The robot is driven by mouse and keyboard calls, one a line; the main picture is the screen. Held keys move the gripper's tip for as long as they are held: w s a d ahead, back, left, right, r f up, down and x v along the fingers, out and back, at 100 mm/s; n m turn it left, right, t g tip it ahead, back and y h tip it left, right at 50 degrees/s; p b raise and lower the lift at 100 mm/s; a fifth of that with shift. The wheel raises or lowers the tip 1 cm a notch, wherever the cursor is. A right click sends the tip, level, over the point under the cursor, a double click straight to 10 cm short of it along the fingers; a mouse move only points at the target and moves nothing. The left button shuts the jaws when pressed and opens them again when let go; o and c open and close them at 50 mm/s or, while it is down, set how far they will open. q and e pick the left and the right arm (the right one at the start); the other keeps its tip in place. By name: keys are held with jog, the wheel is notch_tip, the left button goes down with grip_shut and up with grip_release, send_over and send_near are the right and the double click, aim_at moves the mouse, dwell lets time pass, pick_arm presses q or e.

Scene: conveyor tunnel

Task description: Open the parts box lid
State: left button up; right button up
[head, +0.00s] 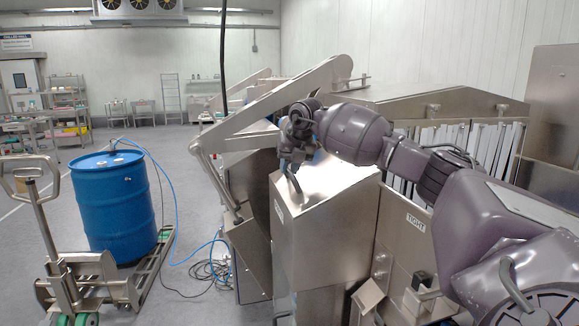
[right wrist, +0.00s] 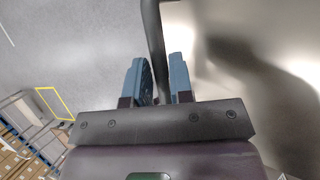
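The parts box (head: 325,235) is a tall metal box with a sloped lid (head: 335,183), in the middle of the head view. The lid looks closed. A dark curved handle (head: 294,184) stands on its left part. My right gripper (head: 293,160) is at this handle, reaching in from the right. The handle's lower end is hidden behind the gripper. My left gripper is not in view.
A blue drum (head: 115,205) stands on a pallet jack (head: 75,270) at the left, with a blue hose and cables on the floor. A metal linkage arm (head: 265,105) rises behind the box. The tunnel housing (head: 440,100) is behind my right arm.

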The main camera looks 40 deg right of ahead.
grip_shut()
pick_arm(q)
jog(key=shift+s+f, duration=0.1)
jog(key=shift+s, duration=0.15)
